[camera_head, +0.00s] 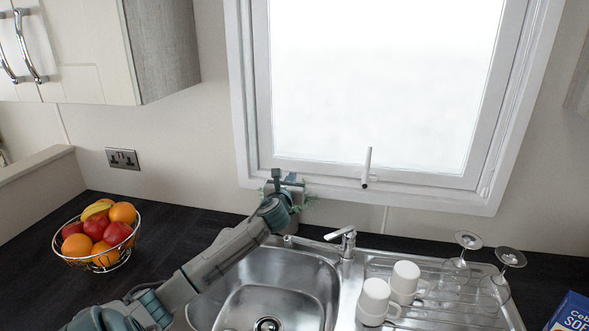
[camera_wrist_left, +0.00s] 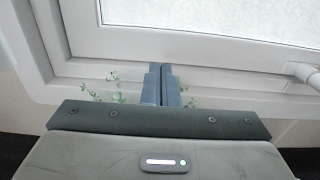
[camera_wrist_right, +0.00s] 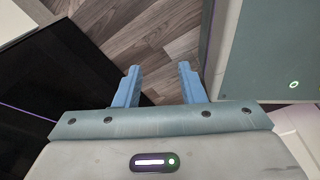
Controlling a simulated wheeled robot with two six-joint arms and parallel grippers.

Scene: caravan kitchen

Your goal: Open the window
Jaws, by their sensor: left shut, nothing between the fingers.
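The window (camera_head: 380,80) has a white frame and frosted-bright glass, and its sash looks shut in the frame. Its white handle (camera_head: 367,167) stands nearly upright at the bottom middle of the sash. The handle also shows at the right edge of the left wrist view (camera_wrist_left: 301,73). My left gripper (camera_head: 284,178) is at the lower left of the window, left of the handle and apart from it. Its fingers (camera_wrist_left: 162,84) are shut and empty, pointing at the lower frame. My right gripper (camera_wrist_right: 159,84) is open and empty above the floor, out of the head view.
A small green plant (camera_wrist_left: 117,88) is partly hidden behind my left gripper. Below the window are a steel sink (camera_head: 270,285), a tap (camera_head: 346,240), white mugs (camera_head: 374,300) and upturned glasses (camera_head: 500,280). A fruit bowl (camera_head: 100,240) stands left. A wall cupboard (camera_head: 90,50) hangs upper left.

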